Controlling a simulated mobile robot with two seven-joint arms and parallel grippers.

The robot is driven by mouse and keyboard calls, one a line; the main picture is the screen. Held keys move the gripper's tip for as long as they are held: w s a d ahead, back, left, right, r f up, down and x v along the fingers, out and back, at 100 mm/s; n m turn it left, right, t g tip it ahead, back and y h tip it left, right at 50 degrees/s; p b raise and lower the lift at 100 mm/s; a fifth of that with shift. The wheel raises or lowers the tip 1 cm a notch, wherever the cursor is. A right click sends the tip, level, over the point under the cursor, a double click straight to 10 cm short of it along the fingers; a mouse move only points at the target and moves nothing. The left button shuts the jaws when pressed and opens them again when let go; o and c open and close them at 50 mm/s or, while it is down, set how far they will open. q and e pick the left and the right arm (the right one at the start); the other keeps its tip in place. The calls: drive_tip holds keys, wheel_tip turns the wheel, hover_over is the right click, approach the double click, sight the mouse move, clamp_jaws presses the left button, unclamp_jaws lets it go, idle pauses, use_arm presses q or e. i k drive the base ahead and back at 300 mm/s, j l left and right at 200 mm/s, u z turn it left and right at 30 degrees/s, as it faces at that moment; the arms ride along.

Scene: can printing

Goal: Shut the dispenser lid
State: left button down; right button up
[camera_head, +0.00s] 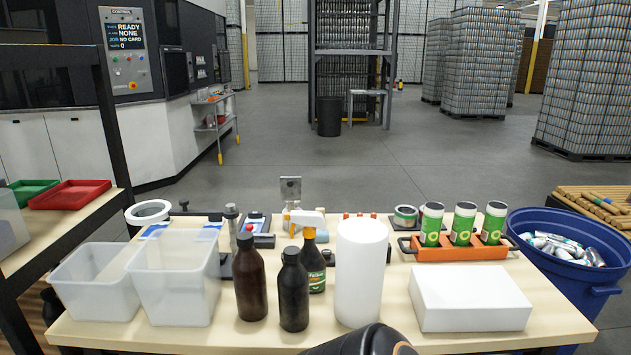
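No dispenser with a clear lid can be picked out. A plain white box (470,300) lies on the right front of the table, and a tall white cylinder (361,275) stands upright left of it. I cannot tell whether either is the dispenser, and no raised lid shows on them. A dark rounded part at the bottom middle edge looks like part of my own arm. Neither gripper is in view.
The table (400,338) holds two clear bins (172,285) at left, dark bottles (250,285), a spray bottle (314,262) and an orange rack (460,252) with green cans. A blue barrel (600,285) of cans stands at right. The table's front strip is mostly bare.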

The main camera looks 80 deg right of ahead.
sight(291, 187)
drive_tip(key=z, duration=1.5)
